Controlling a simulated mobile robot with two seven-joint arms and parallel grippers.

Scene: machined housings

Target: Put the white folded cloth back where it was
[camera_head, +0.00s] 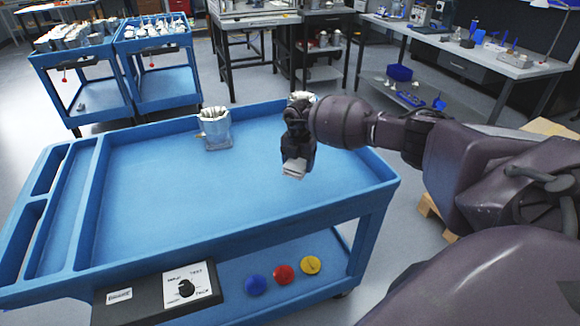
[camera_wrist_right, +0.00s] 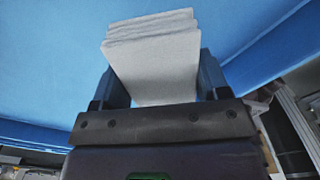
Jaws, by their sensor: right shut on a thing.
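The white folded cloth (camera_head: 294,168) is in my right gripper (camera_head: 297,160), above the right part of the blue cart's top tray (camera_head: 160,190). In the right wrist view the cloth (camera_wrist_right: 155,60) shows as a stack of folded layers between the two fingers of the right gripper (camera_wrist_right: 155,85), which is shut on it. The blue tray surface (camera_wrist_right: 50,60) lies beyond it. I cannot tell the exact height of the cloth above the tray. My left gripper is not in view.
The tray's middle and left are clear. A black box with a dial (camera_head: 186,285) and blue, red and yellow discs (camera_head: 283,274) are at the cart's front.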

